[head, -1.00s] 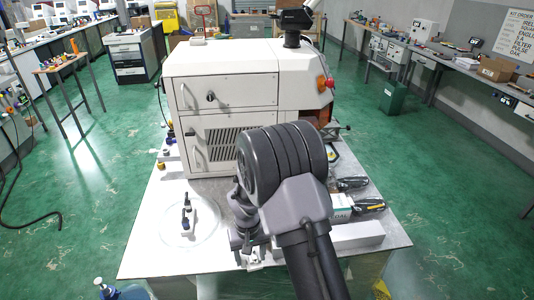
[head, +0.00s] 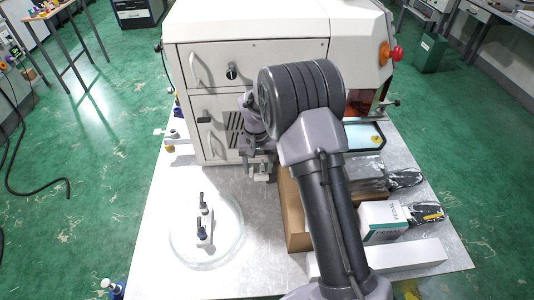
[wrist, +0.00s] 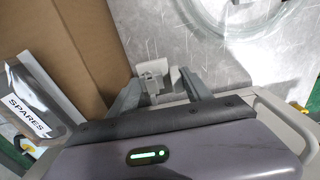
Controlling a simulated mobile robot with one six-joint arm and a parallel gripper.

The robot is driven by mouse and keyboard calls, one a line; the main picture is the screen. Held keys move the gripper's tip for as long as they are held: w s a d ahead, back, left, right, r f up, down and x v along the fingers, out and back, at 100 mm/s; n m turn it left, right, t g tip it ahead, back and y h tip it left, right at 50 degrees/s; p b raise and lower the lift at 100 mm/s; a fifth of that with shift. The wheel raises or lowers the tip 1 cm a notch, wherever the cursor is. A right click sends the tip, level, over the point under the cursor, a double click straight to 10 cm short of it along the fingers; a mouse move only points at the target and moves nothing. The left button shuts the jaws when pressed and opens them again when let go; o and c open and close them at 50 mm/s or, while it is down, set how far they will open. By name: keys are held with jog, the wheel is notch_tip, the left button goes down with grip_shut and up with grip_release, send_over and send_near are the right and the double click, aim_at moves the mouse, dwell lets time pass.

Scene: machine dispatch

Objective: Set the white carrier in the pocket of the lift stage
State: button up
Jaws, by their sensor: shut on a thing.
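The white carrier (wrist: 153,69) is a small pale block between the two fingers of my gripper (wrist: 157,88) in the wrist view. My gripper is shut on it. In the head view my gripper (head: 260,163) is in front of the white machine, left of the brown carton, with the carrier (head: 262,174) small at its tips. The arm hides part of this area. I cannot make out the lift stage or its pocket for sure. An orange-tinted opening (head: 362,103) shows at the machine's right side.
The white machine (head: 250,60) fills the back of the table. A brown carton (head: 294,215), bagged parts (head: 365,175) and white boxes (head: 382,219) crowd the right. A white fitting (head: 204,229) stands inside a clear tubing coil (head: 237,238) on the left. Bare tabletop lies front left.

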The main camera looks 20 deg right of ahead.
notch_tip(320, 180, down, 7)
jog(key=shift+s+b, duration=0.1)
jog(key=shift+b, duration=0.85)
jog(key=shift+r, duration=0.15)
jog(key=o, duration=1.5)
